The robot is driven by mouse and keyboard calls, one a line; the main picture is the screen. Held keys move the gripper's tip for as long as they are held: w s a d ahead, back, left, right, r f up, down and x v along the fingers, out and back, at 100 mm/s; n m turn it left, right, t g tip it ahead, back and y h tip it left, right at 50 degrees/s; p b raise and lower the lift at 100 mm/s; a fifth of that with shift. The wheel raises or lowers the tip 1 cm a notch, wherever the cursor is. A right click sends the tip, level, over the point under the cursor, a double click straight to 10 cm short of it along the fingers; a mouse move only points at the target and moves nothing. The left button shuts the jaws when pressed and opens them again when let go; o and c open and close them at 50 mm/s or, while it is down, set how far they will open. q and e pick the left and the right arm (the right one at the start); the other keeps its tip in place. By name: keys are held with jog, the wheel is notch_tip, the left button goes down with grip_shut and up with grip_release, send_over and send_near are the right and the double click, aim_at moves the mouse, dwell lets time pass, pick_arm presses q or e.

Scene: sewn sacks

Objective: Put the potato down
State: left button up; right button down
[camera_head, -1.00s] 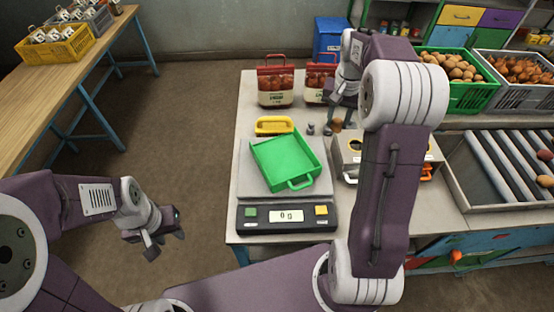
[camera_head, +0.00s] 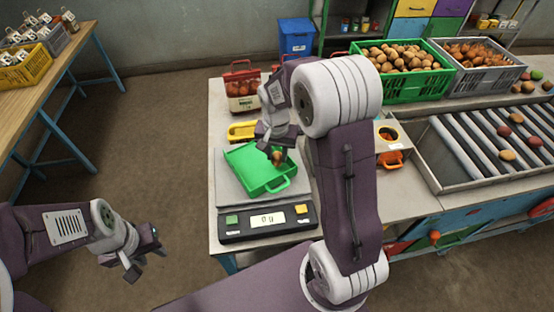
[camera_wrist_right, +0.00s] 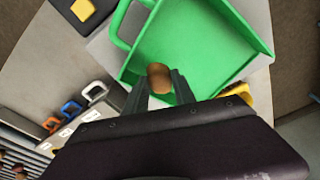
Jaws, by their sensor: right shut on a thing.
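The potato (camera_wrist_right: 159,78) is small and brown. My right gripper (camera_wrist_right: 160,92) is shut on it in the right wrist view. In the head view the right gripper (camera_head: 276,151) holds the potato (camera_head: 277,158) over the green tray (camera_head: 246,171). I cannot tell whether the potato touches the tray floor. The green tray (camera_wrist_right: 215,62) looks otherwise empty. It sits on a scale (camera_head: 231,202) whose display (camera_head: 267,220) appears to read 0 g. My left gripper (camera_head: 145,263) hangs over the floor at the lower left, away from the table; its fingers look apart and empty.
A green crate of potatoes (camera_head: 395,90) and a grey crate (camera_head: 481,80) are at the back right. A roller conveyor (camera_head: 470,150) with several loose vegetables lies at right.

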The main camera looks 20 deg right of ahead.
aim_at(277, 156)
jog(key=shift+f, duration=1.65)
jog(key=c, duration=1.3)
grip_release()
jog(key=shift+d, duration=0.1)
notch_tip(277, 156, up, 12)
jog(key=s, duration=0.1)
jog(key=s+a+f+n, duration=0.1)
jog(key=s+f+n, duration=0.1)
jog(key=s+f, duration=0.1)
jog(key=s+a+f+n, duration=0.2)
jog(key=s+f, duration=0.1)
jog(key=s, duration=0.3)
jog(key=s+a+f+n, duration=0.1)
jog(key=s+f+n, duration=0.2)
jog(key=s, duration=0.2)
jog(key=shift+a+f+y, duration=0.2)
jog(key=shift+a+y, duration=0.2)
jog(key=shift+w, duration=0.2)
